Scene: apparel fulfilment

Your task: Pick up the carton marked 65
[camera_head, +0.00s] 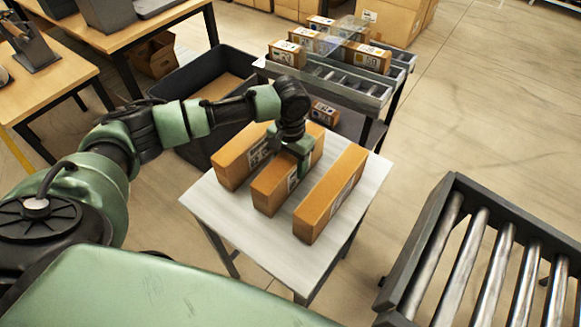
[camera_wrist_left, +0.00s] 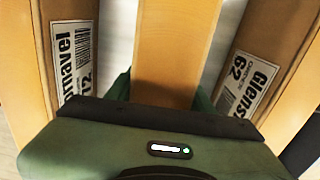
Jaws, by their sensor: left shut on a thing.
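Three long brown cartons are side by side at the small white table. My left gripper (camera_head: 300,150) comes down from above and is shut across the middle carton (camera_head: 268,193), one finger on each side. In the left wrist view the middle carton (camera_wrist_left: 178,45) runs between the fingers, and its label cannot be read. The carton on one side (camera_wrist_left: 75,20) has a label ending in 12; the one on the other side (camera_wrist_left: 262,60) reads 62. No readable 65 shows. I cannot tell whether the middle carton touches the tabletop. My right gripper is not in view.
The white table (camera_head: 225,205) has free room at its front. A roller conveyor (camera_head: 440,235) stands at the right. Behind are a dark bin (camera_head: 190,80) and a rack (camera_head: 350,88) with several small cartons. Wooden desks (camera_head: 150,35) are at the upper left.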

